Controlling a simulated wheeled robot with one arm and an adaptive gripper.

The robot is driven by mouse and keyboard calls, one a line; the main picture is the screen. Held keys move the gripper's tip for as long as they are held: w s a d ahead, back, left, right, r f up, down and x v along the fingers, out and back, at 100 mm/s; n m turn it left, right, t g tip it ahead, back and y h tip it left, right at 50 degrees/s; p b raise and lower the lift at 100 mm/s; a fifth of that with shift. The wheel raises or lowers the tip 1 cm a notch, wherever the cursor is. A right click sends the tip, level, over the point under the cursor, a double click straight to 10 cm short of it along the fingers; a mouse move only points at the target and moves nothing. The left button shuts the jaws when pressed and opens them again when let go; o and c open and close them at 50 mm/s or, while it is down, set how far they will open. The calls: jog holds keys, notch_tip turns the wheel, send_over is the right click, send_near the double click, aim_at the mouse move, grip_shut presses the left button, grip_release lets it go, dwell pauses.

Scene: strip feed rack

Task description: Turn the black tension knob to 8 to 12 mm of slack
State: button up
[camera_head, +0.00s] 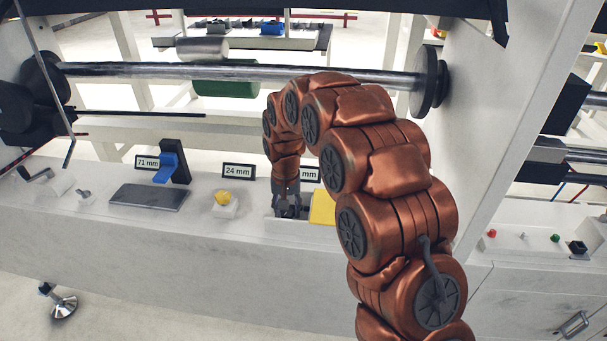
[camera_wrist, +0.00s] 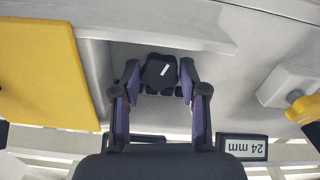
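The black knob (camera_wrist: 160,72), with a white mark on its face, sits in a pale recess in the wrist view. My gripper (camera_wrist: 160,82) is open, with one purple-lined finger on each side of the knob. Narrow gaps seem to show between the fingers and the knob; contact is unclear. In the head view my gripper (camera_head: 290,210) reaches down to the white ledge (camera_head: 150,225), and the knob cannot be made out there. A sign right of the gripper (camera_head: 310,174) shows only "mm"; my arm hides its number.
A yellow knob (camera_head: 223,198) and a 24 mm sign (camera_head: 238,171) are to the left. Farther left are a 71 mm sign (camera_head: 147,163) and a blue lever (camera_head: 167,167). A steel roller bar (camera_head: 230,71) crosses above.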

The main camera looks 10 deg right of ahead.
jog(key=shift+o, duration=0.7)
jog(key=shift+r+p, duration=0.65)
jog(key=shift+r, duration=2.35)
jog(key=shift+o, duration=0.3)
notch_tip(320, 180, up, 6)
jog(key=shift+p, duration=0.75)
